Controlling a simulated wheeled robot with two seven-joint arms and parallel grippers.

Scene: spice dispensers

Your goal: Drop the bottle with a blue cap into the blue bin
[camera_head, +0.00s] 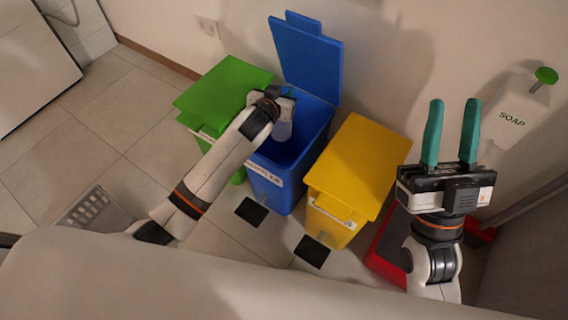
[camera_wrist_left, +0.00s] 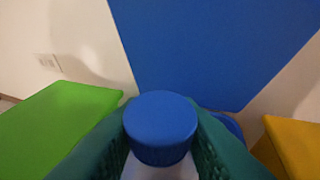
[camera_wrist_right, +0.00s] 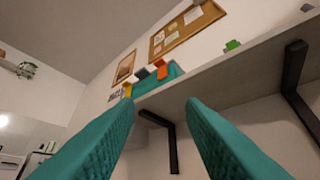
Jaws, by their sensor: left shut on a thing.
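The bottle's round blue cap (camera_wrist_left: 160,125) fills the middle of the left wrist view, between the two green fingers. My left gripper (camera_wrist_left: 162,140) is shut on the bottle. In the head view the bottle's pale body (camera_head: 283,130) hangs over the mouth of the blue bin (camera_head: 277,184), partly hidden by my gripper and arm. The blue bin's lid (camera_head: 306,58) stands open against the wall. My right gripper (camera_head: 451,130) is open and empty, fingers pointing up; its fingers (camera_wrist_right: 160,130) are apart in the right wrist view.
A closed green bin (camera_head: 222,92) stands left of the blue bin, a closed yellow bin (camera_head: 357,168) right of it. Something red (camera_head: 384,250) is on the floor at right. A soap dispenser (camera_head: 515,110) is near the right wall. Floor tiles at left are mostly clear.

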